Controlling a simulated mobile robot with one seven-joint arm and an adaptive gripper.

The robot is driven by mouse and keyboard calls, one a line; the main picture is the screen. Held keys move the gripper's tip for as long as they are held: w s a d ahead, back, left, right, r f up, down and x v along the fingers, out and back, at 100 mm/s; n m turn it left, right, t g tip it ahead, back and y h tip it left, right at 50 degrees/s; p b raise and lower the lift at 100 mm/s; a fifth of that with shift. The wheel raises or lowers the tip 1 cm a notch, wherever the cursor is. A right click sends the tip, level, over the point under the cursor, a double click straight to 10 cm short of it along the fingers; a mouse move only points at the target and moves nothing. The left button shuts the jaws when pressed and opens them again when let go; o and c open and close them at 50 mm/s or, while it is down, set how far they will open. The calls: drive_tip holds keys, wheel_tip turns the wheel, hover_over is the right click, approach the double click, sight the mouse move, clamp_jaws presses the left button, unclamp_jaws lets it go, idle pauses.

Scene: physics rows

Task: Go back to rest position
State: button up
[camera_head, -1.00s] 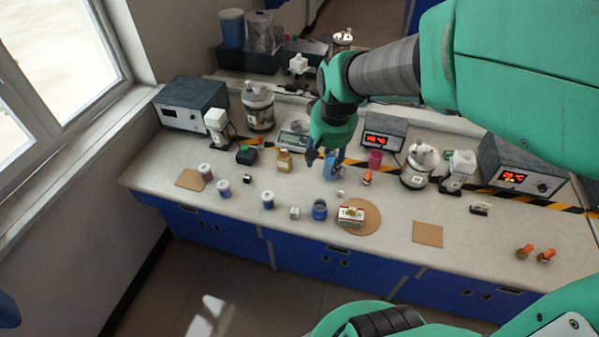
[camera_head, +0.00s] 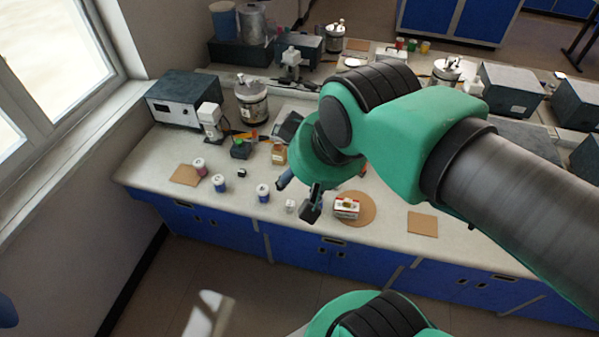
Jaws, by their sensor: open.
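My gripper (camera_head: 298,197) hangs from my green wrist over the middle of the bench (camera_head: 232,208). Its two dark fingers stand apart, one toward the left and one lower right. Nothing shows held between them. My arm reaches in from the right and hides much of the bench's middle and right. A white and red box (camera_head: 346,207) on a round brown mat (camera_head: 367,212) lies just right of the fingers. A small white cube (camera_head: 290,205) shows just below and between the fingers.
Several small jars, one blue and white (camera_head: 263,193), stand on the left half. Square brown mats lie at left (camera_head: 186,175) and right (camera_head: 422,223). The window wall bounds the left.

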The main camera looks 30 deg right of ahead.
wheel_tip(320, 180, down, 7)
drive_tip(key=b, duration=0.7)
